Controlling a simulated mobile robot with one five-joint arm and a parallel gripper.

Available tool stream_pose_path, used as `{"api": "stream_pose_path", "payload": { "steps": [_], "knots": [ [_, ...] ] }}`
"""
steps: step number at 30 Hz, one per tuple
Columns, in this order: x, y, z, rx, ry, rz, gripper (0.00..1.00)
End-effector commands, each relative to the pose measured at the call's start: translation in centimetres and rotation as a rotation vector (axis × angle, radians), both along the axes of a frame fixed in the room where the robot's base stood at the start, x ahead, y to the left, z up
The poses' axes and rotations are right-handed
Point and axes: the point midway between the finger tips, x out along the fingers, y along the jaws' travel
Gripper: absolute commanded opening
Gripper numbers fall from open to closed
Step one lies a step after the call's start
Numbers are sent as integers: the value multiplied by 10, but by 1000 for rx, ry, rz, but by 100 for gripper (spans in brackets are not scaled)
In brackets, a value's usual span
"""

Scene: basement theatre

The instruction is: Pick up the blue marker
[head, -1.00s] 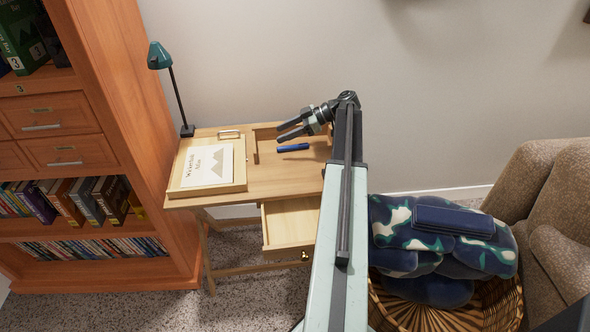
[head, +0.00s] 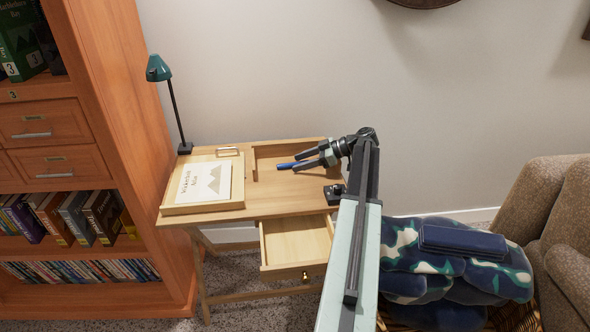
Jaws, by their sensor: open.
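The blue marker (head: 284,166) lies at the back of the small wooden desk (head: 265,203), in the shallow recessed area right of the raised board. My gripper (head: 295,162) reaches in from the right with its jaws open, low over the desk. Its two dark fingertips are at the marker's right part, and the marker seems to run in between them. The marker's right end is hidden by the fingers. I cannot tell whether the fingers touch it.
A small black object (head: 334,194) sits at the right. The drawer (head: 297,244) is open and empty. A bookshelf stands left, a blanket basket right.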

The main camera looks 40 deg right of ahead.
Motion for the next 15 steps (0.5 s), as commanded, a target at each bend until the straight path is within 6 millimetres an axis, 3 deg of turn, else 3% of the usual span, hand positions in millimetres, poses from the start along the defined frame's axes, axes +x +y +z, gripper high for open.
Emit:
{"api": "stream_pose_path", "payload": {
  "steps": [8,13,15],
  "knots": [
    [7,5,-4,0,0,-1,50],
    [7,5,-4,0,0,-1,3],
    [6,5,-4,0,0,-1,0]
  ]
}}
